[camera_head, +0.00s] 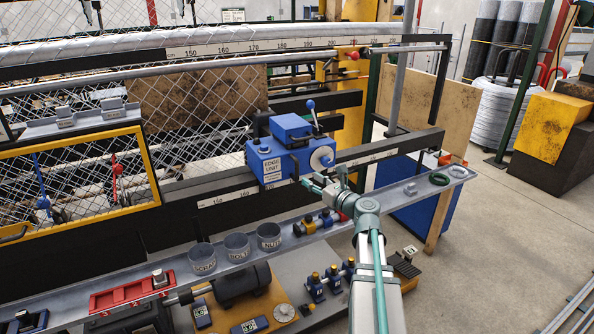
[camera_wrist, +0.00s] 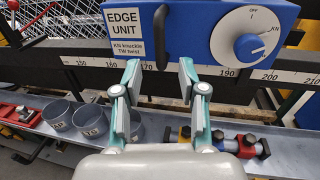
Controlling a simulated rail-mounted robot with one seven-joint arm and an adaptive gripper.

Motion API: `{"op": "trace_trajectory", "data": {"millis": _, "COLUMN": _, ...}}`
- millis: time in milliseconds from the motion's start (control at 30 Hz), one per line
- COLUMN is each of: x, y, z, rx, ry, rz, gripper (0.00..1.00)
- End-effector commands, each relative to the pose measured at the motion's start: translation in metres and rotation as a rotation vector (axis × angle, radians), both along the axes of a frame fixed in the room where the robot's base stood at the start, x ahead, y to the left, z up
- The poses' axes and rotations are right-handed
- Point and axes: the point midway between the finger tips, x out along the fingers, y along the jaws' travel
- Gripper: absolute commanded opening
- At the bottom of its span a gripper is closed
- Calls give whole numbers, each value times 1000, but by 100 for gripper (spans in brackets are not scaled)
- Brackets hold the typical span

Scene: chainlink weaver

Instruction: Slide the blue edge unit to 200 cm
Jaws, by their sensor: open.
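The blue edge unit (camera_head: 270,163) sits on the dark rail with its number scale, and fills the top of the wrist view (camera_wrist: 205,50). Its front has a label, a black vertical handle (camera_wrist: 161,37) and a white dial (camera_wrist: 256,47). The scale (camera_wrist: 228,73) shows 150 and 160 to the left of my fingers and 190, 200 and 210 to the right. My gripper (camera_wrist: 160,76) is open and empty in front of the unit, its fingertips on either side of the handle's line and just below it. Contact cannot be told.
A yellow-framed panel (camera_head: 150,160) stands left of the unit.

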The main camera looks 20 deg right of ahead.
Motion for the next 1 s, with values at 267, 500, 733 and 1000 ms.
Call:
{"op": "trace_trajectory", "data": {"millis": 267, "x": 50, "y": 11, "z": 2, "rx": 0, "ry": 1, "rz": 3, "gripper": 41}}
{"op": "trace_trajectory", "data": {"millis": 500, "x": 78, "y": 18, "z": 1, "rx": -2, "ry": 1, "rz": 1, "gripper": 41}}
{"op": "trace_trajectory", "data": {"millis": 733, "x": 85, "y": 20, "z": 0, "rx": -3, "ry": 0, "rz": 0, "gripper": 41}}
{"op": "trace_trajectory", "data": {"millis": 1000, "x": 85, "y": 20, "z": 0, "rx": -3, "ry": 0, "rz": 0, "gripper": 31}}
